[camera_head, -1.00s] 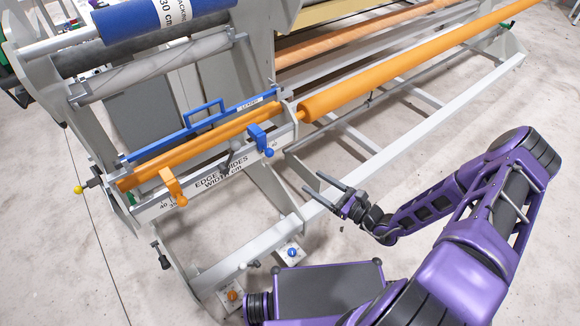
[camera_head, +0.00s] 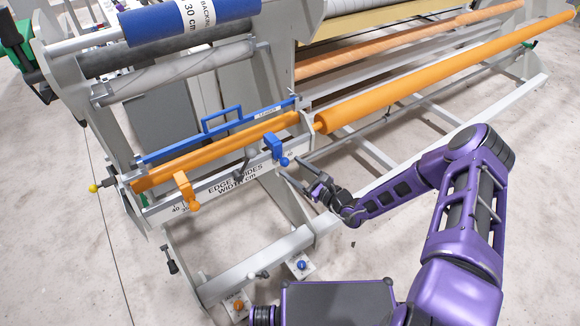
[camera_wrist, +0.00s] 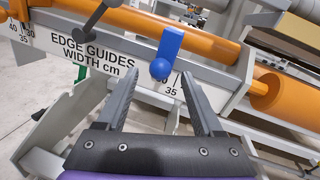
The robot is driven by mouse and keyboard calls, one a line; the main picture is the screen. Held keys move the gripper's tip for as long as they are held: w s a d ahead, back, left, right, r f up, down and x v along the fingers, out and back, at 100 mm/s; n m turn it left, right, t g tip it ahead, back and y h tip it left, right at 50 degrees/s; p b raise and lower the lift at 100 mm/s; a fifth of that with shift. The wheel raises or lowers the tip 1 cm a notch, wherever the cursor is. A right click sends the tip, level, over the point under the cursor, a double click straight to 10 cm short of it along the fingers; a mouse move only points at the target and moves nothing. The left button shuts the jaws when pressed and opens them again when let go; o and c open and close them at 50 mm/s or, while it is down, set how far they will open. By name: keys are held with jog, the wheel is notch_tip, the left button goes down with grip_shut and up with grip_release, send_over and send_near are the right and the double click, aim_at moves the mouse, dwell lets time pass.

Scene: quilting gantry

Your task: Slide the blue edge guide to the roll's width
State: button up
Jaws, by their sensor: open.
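The blue edge guide (camera_head: 275,148) is a small blue block with a round knob, on the right part of the white scale rail marked "EDGE GUIDES WIDTH cm" (camera_head: 231,181). In the wrist view the blue guide (camera_wrist: 168,52) hangs over the rail near the 35 mark. My gripper (camera_head: 297,170) is open, just in front and right of the knob. In the wrist view my open fingers (camera_wrist: 155,92) point toward the rail, with the knob between and beyond their tips; I see no clear contact. The blue roll (camera_head: 180,17) at upper left bears a label reading "30 cm".
An orange edge guide (camera_head: 186,190) sits at the rail's left part. A dark lever (camera_head: 241,168) stands between the guides. An orange roller (camera_head: 215,150) runs behind them, below a blue bar with a handle (camera_head: 215,122). Two knobbed plates (camera_head: 300,266) lie low in front.

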jog(key=shift+x, duration=1)
grip_shut()
dwell(0.8)
